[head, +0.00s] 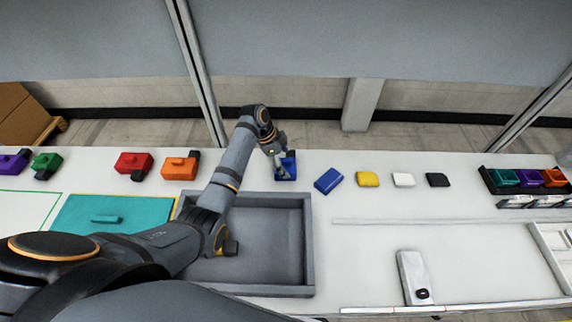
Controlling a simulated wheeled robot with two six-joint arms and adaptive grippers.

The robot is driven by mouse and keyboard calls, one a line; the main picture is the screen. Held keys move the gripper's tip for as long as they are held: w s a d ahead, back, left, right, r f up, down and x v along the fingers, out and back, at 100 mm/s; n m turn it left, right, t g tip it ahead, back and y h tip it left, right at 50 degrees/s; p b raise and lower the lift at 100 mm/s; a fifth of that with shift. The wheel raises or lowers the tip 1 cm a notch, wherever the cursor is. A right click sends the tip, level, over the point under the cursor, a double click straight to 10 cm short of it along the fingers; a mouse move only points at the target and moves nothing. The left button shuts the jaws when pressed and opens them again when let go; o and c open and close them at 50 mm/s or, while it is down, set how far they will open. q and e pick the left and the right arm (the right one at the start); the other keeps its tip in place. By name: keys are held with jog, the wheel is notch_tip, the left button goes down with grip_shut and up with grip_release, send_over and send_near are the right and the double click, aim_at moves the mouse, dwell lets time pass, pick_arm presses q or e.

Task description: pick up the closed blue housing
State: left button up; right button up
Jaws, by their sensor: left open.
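A blue housing (291,161) stands on the white table just behind the grey tray, near the picture's middle. My left gripper (283,168) reaches over the tray from the left and is right at this housing, pointing down. It is open, and its fingers cover part of the housing. I cannot tell whether the fingers touch it. Another blue block (328,180) lies tilted on the table just to the right, apart from the gripper. Whether either blue thing is closed is too small to tell. My right gripper is not in view.
The grey tray (309,245) is empty where visible, under my left arm. Yellow (368,179), white (403,180) and black (437,180) blocks lie to the right. Orange (178,169) and red (133,163) housings stand left. A dark rack (487,180) holds coloured parts far right.

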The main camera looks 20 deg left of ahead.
pick_arm(q)
jog(key=shift+w+d+f, duration=0.1)
jog(key=shift+d+f, duration=0.1)
jog(key=shift+f, duration=0.3)
jog(key=shift+s, duration=0.3)
jog(key=c, duration=1.4)
